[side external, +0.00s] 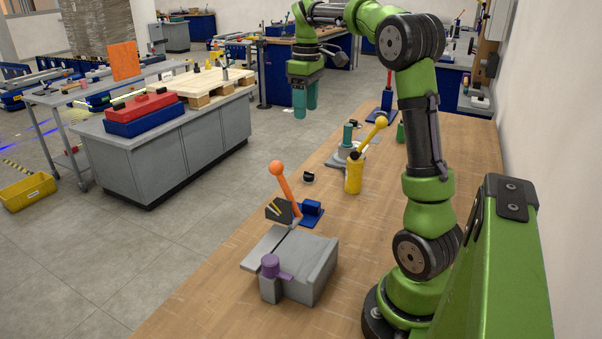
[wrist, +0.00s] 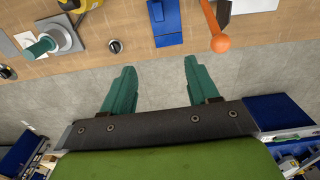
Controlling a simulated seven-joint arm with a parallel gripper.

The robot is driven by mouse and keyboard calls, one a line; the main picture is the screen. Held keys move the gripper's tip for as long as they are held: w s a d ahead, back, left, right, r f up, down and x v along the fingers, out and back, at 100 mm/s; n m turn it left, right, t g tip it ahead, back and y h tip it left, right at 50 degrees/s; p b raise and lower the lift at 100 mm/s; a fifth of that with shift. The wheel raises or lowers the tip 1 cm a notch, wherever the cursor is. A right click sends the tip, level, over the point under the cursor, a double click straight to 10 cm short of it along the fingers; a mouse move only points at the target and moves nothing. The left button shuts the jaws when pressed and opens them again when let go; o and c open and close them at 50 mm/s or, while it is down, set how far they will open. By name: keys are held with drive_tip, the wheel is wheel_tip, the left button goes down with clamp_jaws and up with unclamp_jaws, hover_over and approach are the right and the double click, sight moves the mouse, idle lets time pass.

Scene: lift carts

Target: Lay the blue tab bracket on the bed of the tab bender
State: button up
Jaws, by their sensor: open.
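The blue tab bracket (side external: 311,209), a flat plate with a raised block, lies on the wooden table just behind the tab bender. It also shows in the wrist view (wrist: 167,24) at the top middle. The tab bender (side external: 318,262) is a grey block with a flat bed, a purple clamp (side external: 270,266) and an orange-balled lever (side external: 286,186) with a dark plate. In the wrist view the orange ball (wrist: 220,44) is right of the bracket, and most of the bender is cut off. My gripper (side external: 305,109) is open and empty, raised well away from the bracket, its teal fingers (wrist: 159,68) apart.
A grey cabinet (side external: 180,150) is across the aisle. The table front left of the bender is clear.

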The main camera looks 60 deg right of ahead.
hover_over(309, 201)
drive_tip(key=f, duration=1.5)
drive_tip(key=w+f, duration=0.1)
drive_tip(key=f, duration=0.7)
drive_tip(key=shift+f, duration=0.3)
drive_tip(key=f, duration=0.2)
drive_tip(key=s+f, duration=0.1)
drive_tip(key=f, duration=0.1)
drive_tip(key=shift+a+f, duration=0.1)
drive_tip(key=shift+f, duration=0.55)
drive_tip(key=shift+r, duration=0.1)
clamp_jaws()
